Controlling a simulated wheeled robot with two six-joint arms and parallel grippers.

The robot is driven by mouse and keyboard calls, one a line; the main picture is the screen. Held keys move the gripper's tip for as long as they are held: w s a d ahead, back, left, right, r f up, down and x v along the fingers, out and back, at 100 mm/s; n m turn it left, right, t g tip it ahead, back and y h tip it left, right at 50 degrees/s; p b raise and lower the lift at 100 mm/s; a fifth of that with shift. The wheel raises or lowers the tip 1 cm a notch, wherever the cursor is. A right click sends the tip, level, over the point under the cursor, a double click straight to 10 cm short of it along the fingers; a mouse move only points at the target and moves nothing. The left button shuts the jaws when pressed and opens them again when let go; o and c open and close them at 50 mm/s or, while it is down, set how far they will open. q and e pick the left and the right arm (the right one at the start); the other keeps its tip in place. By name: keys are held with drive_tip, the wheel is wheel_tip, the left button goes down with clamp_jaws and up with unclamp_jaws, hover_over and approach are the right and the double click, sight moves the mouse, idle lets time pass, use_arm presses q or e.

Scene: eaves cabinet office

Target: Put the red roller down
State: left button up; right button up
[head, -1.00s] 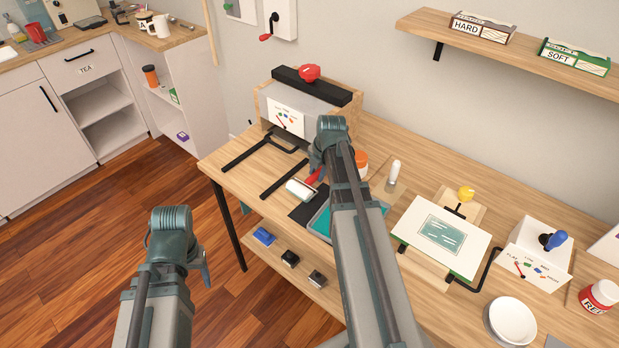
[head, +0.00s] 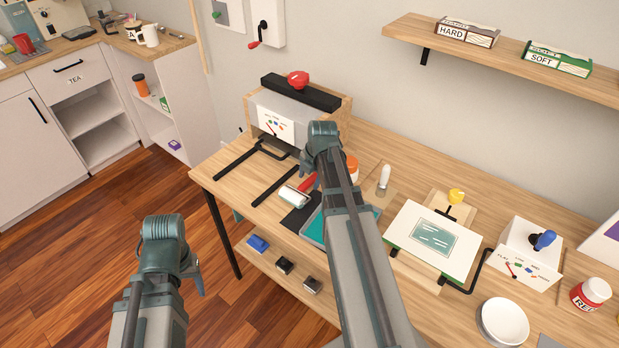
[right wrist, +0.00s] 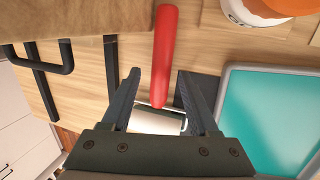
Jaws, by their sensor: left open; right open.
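The red roller has a red handle (head: 308,182) and a white roller head (head: 294,196). It is at the worktable, beside the teal tray (head: 312,229) and by a dark flat piece (head: 298,221). In the right wrist view the red handle (right wrist: 165,50) runs between the open fingers of my right gripper (right wrist: 159,76), with the white head (right wrist: 157,121) near the palm. Neither finger clearly touches it. In the head view my right arm hides most of that gripper. My left gripper (head: 192,276) is open and empty, left of the table over the floor.
A grey press-like box (head: 300,103) with black rails stands behind the roller. An orange-lidded jar (head: 350,167) and a white bottle (head: 384,179) are to the right. A printing board (head: 432,238) lies further right. Several small blocks (head: 284,265) sit on the lower shelf.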

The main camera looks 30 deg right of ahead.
drive_tip(key=p+v, duration=1)
drive_tip(key=v, duration=0.1)
drive_tip(key=shift+r+p, duration=0.35)
drive_tip(key=shift+s, duration=0.15)
drive_tip(key=s+a+m+g, duration=0.1)
drive_tip(key=s+a+m, duration=0.3)
drive_tip(key=a, duration=0.6)
drive_tip(key=s+a+m+g+h, duration=0.1)
drive_tip(key=s+a+m, duration=0.4)
drive_tip(key=a+m, duration=0.3)
drive_tip(key=s+a+m+g, duration=0.1)
drive_tip(key=s+a+m, duration=0.3)
drive_tip(key=a, duration=0.9)
drive_tip(key=m, duration=0.2)
drive_tip(key=shift+s+f+m+g, duration=0.3)
drive_tip(key=shift+s+f, duration=0.05)
drive_tip(key=shift+f, duration=0.05)
